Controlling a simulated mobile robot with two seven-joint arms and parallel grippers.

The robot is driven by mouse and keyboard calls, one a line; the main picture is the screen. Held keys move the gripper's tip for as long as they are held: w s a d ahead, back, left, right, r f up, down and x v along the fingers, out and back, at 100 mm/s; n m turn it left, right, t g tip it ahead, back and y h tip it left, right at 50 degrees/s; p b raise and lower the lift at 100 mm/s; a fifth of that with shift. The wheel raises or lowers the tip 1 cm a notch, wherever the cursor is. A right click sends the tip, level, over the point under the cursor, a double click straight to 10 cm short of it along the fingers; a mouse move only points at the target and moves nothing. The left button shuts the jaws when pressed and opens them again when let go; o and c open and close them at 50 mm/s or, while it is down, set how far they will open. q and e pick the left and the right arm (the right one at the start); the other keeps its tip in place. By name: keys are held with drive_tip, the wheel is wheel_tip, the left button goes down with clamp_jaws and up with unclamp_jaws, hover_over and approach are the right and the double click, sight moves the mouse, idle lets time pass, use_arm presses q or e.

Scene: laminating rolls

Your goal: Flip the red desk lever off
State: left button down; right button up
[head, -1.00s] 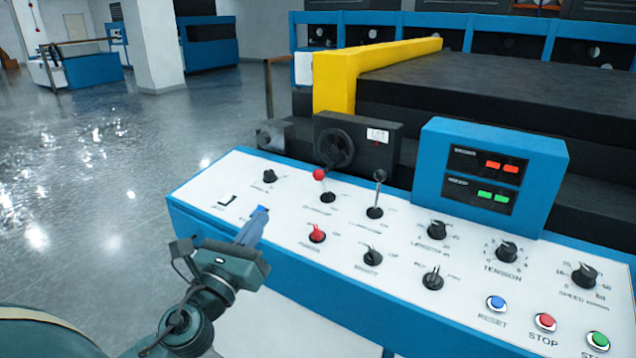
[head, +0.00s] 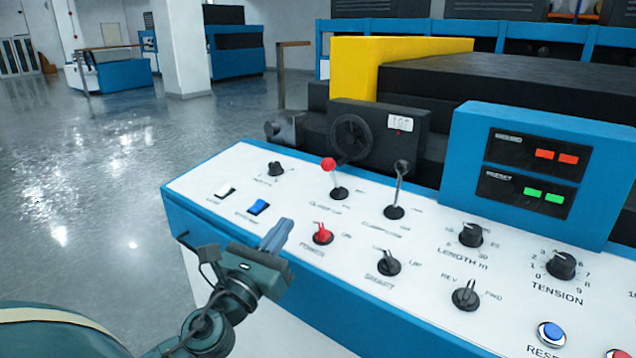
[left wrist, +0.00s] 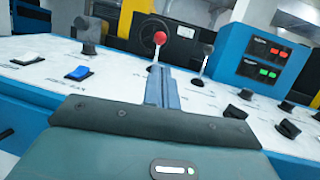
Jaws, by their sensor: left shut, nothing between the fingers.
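The red-ball lever (head: 329,166) stands on the white desk panel, its shaft leaning a little left from a black base. It also shows in the left wrist view (left wrist: 160,38), just beyond my fingertips. My left gripper (head: 280,230) is shut and empty, over the panel's front edge, nearer than the lever and apart from it in the head view. My right gripper is not in view.
A red power knob (head: 322,235) sits close right of my left fingertips. A blue rocker switch (head: 258,207) is left of them. A black-knobbed lever (head: 399,180) stands right of the red one. A black box with a handwheel (head: 352,138) rises behind.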

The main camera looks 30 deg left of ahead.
sight(325, 168)
use_arm(q)
drive_tip(key=p+x, duration=0.3)
drive_tip(key=x, duration=0.9)
drive_tip(key=shift+w+r, duration=0.15)
drive_tip(key=shift+w, duration=0.25)
drive_tip(key=shift+w+a+r, duration=0.1)
drive_tip(key=shift+w, duration=0.55)
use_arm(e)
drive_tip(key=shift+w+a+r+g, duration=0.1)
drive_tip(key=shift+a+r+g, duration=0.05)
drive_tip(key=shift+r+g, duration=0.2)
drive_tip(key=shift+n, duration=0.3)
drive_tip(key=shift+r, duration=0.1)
